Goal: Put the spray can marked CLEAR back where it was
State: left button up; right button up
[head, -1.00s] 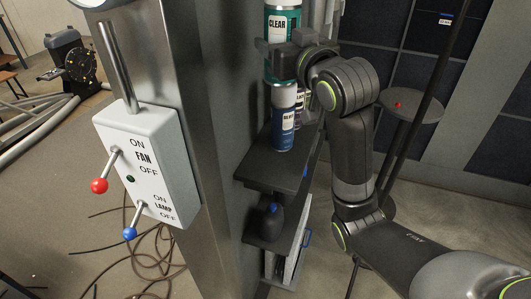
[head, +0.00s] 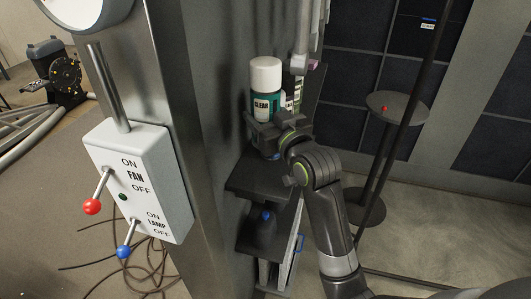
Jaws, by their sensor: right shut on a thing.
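The spray can marked CLEAR (head: 264,104) is teal with a white cap and is upright at the shelf unit beside the metal column. My right gripper (head: 266,131) is shut on its lower part, reaching in from the right. The can's bottom is hidden behind the gripper, so I cannot tell whether it touches the upper shelf (head: 255,183). Other cans (head: 290,100) stand just behind it to the right, partly hidden. My left gripper is not in view.
A grey switch box (head: 150,190) with FAN and LAMP levers is on the column at left. A lower shelf (head: 262,238) holds a dark bottle with a blue part (head: 266,215). A round stand (head: 398,107) is at right. Cables lie on the floor.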

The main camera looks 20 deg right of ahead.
notch_tip(320, 180, down, 6)
jog(key=shift+r, duration=0.1)
notch_tip(320, 180, down, 5)
jog(key=shift+f, duration=0.2)
jog(key=shift+f, duration=0.15)
jog(key=o, duration=1.5)
